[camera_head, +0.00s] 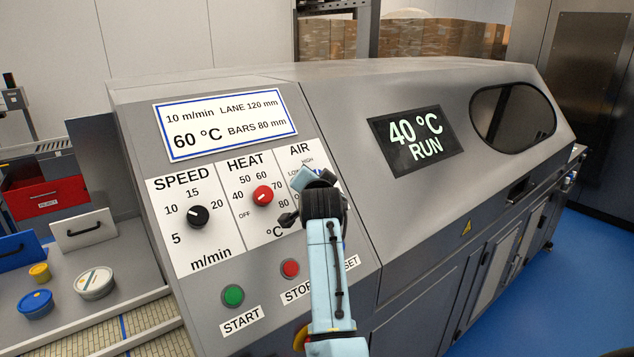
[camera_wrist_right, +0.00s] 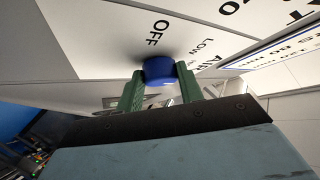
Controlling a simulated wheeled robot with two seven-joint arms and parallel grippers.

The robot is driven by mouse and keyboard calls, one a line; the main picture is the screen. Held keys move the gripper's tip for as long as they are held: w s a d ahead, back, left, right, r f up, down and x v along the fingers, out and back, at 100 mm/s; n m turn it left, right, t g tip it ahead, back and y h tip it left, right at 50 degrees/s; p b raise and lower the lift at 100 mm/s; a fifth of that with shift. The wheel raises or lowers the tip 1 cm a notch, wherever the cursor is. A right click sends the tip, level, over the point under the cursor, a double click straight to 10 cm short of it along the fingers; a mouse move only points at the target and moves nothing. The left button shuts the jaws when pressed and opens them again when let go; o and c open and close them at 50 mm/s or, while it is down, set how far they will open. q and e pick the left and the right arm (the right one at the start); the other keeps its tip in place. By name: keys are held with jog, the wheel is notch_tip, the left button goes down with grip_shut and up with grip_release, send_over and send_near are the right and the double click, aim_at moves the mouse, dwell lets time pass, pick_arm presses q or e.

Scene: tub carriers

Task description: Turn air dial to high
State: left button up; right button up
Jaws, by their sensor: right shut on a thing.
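The blue air dial (camera_wrist_right: 159,70) sits on the white panel under the AIR label. In the right wrist view my right gripper (camera_wrist_right: 160,82) has one green finger on each side of it and is shut on it. OFF and LOW are printed near the dial, but I cannot tell where its pointer stands. In the head view my right gripper (camera_head: 313,179) and wrist hide the dial and part of the AIR scale; HIGH shows above. My left gripper is not in view.
Left of the air scale are the red heat dial (camera_head: 263,195) and black speed dial (camera_head: 198,216). Below are the green start button (camera_head: 232,295) and red stop button (camera_head: 290,268). The screen (camera_head: 417,140) reads 40 °C RUN. Tubs (camera_head: 95,283) stand at left.

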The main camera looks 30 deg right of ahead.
dwell(0.4)
jog(key=o, duration=1)
jog(key=shift+r, duration=0.1)
notch_tip(320, 180, up, 10)
jog(key=b, duration=0.2)
